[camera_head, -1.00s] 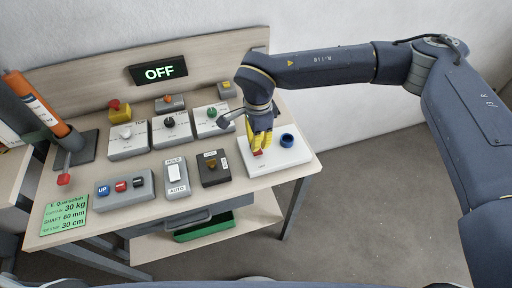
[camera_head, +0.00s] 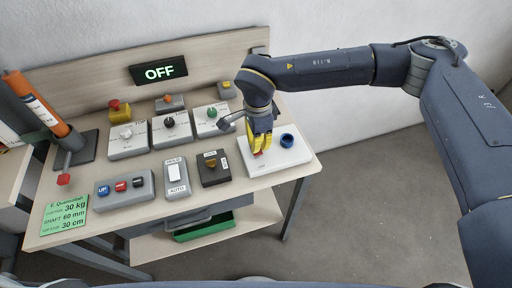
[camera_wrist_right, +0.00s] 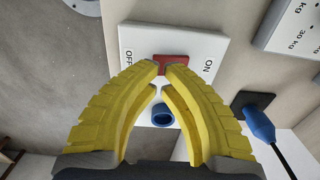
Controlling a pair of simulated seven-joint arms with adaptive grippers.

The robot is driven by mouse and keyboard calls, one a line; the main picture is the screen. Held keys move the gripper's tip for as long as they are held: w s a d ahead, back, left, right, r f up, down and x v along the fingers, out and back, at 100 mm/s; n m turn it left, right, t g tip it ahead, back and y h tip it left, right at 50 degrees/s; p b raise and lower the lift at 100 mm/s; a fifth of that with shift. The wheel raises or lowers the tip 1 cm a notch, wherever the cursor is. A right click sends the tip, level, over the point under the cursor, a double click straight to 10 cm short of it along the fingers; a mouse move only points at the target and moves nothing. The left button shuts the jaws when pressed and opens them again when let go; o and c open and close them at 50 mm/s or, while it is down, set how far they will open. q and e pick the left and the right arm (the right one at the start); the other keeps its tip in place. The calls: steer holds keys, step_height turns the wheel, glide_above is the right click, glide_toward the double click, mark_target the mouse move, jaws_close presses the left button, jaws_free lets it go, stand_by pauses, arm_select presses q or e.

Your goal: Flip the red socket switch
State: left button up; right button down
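The red socket switch (camera_wrist_right: 174,62) is a rocker on a white socket box (camera_head: 294,159), between the OFF and ON labels in the wrist view. In the head view it is mostly hidden behind my fingers. A round blue socket (camera_head: 287,140) is on the same box; it also shows between my fingers in the wrist view (camera_wrist_right: 162,115). My right gripper (camera_wrist_right: 161,67) has yellow fingers with tips almost together, holding nothing. Its tips appear at the red switch, toward its OFF side; I cannot tell whether they touch. My left gripper is not in view.
The socket box is at the table's right end. To its left are a dark box with an orange knob (camera_head: 211,163), a HOLD/AUTO switch (camera_head: 175,178) and a button box (camera_head: 125,190). White dial boxes (camera_head: 212,119) stand behind. A display (camera_head: 159,72) reads OFF.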

steer(key=shift+f, duration=1.6)
stand_by(0.9)
steer(key=shift+r, duration=3.55)
